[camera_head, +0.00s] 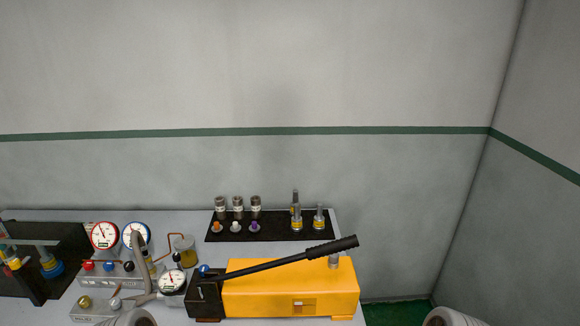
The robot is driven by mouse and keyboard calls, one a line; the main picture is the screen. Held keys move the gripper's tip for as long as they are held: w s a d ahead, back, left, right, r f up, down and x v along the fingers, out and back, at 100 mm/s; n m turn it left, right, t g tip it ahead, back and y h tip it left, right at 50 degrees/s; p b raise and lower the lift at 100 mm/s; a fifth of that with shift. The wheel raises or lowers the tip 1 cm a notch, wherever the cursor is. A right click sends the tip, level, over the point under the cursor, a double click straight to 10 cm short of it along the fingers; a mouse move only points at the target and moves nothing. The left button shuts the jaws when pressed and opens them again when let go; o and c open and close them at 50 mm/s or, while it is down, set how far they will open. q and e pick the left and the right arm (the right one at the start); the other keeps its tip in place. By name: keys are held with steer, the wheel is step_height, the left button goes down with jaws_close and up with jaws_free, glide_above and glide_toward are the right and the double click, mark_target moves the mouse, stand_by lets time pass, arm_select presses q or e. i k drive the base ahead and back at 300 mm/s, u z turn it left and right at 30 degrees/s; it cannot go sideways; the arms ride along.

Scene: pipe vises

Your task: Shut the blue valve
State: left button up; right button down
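A small blue knob (109,266) sits on the front of the grey gauge manifold (150,275) at the left of the table, between a red knob (87,266) and a black knob (129,266). Another blue knob (204,270) sits on the dark head of the yellow hand pump (290,295). I cannot tell whether either blue knob is open or shut.
The pump's black lever (290,259) slants up rightward. A black mat (275,232) holds several fittings.

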mark_target(109, 266)
steer(key=u, duration=3.25)
steer(key=i, duration=1.75)
steer(key=z, duration=3.65)
